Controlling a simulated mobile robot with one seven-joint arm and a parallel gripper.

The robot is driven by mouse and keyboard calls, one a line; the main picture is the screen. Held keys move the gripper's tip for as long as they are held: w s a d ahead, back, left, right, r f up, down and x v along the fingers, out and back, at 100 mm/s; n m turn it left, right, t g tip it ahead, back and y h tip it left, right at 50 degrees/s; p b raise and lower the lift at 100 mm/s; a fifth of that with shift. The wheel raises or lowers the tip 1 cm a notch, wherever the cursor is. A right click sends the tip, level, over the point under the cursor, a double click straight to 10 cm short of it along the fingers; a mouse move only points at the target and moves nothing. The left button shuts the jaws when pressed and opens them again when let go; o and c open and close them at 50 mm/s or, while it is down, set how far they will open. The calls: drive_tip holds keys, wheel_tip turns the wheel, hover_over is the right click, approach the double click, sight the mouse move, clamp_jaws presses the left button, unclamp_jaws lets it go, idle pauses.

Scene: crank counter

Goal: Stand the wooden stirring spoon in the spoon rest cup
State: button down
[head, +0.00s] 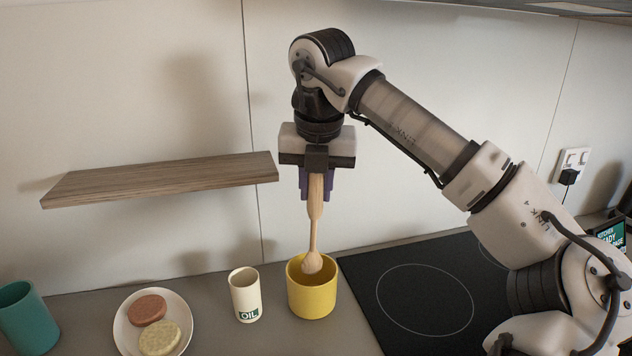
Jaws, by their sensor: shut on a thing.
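The wooden stirring spoon (313,228) hangs upright from my gripper (317,188) in the head view, bowl end down. My gripper is shut on the spoon's upper handle, with purple fingers on either side. The yellow cup (312,298), which looks like the spoon rest cup, stands on the counter directly below. The spoon's bowl shows at the cup's opening, in front of the far inner wall. I cannot tell whether it touches the cup or how deep it is.
A cream cup marked OIL (245,294) stands close left of the yellow cup. A plate (122,330) with two round patties and a teal cup (27,318) are farther left. A black cooktop (400,270) lies right. A wooden shelf (160,181) juts from the wall at left.

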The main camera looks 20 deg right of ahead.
sight(316, 218)
drive_tip(key=shift+f+b, duration=1.85)
drive_tip(key=shift+f, duration=0.9)
drive_tip(key=c, duration=1.1)
unclamp_jaws()
drive_tip(key=shift+c, duration=0.2)
drive_tip(key=shift+r, duration=0.1)
drive_tip(key=p+v, duration=0.8)
drive_tip(key=v, duration=0.5)
drive_tip(key=shift+r+p, duration=0.3)
drive_tip(key=shift+r, duration=0.1)
